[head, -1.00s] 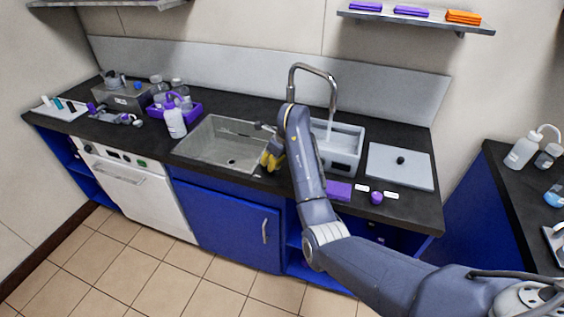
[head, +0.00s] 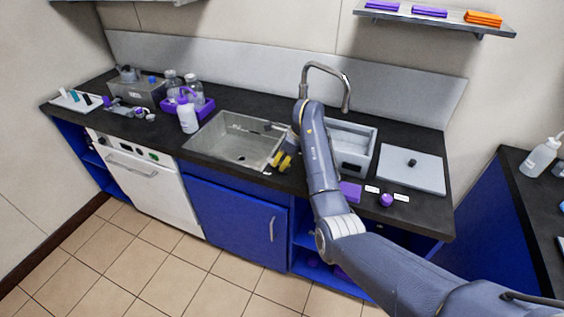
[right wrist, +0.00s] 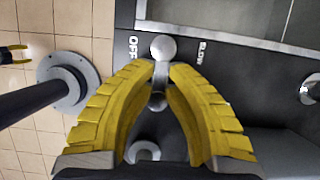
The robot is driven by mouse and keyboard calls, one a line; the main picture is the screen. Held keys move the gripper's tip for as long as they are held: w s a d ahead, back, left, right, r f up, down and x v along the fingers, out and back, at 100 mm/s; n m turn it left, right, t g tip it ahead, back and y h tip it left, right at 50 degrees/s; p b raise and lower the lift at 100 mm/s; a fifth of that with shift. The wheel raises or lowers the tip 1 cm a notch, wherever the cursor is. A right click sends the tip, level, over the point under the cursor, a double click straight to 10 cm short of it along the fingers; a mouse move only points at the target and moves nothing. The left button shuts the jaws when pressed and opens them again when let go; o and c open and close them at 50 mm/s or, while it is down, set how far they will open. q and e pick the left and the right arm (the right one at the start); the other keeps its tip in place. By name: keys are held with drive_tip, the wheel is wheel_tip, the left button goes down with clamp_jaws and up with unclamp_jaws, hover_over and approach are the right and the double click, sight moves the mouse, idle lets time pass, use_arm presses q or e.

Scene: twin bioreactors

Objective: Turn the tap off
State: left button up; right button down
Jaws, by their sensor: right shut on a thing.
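The chrome tap (head: 325,72) stands behind the sinks, its curved spout over the right basin. No stream of water shows under the spout. In the right wrist view the tap's lever (right wrist: 160,75) ends in a round knob (right wrist: 163,47), between the labels OFF and SLOW. My right gripper (head: 283,162) is low at the counter between the basins; in its wrist view its yellow fingers (right wrist: 160,76) are closed around the lever. My left gripper (right wrist: 17,54) shows at the left edge of the right wrist view, its fingertips apart and empty, over the floor.
The steel sink (head: 232,145) is left of my right gripper, and a grey basin (head: 352,165) is right of it. A grey board (head: 412,172) with a dark knob lies further right. A purple block (head: 350,191) lies near the front edge. Bottles (head: 187,115) stand at the left.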

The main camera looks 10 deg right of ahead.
drive_tip(key=shift+f, duration=0.15)
drive_tip(key=c, duration=1.3)
unclamp_jaws()
drive_tip(key=shift+v, duration=6.1)
drive_tip(key=shift+w, duration=0.1)
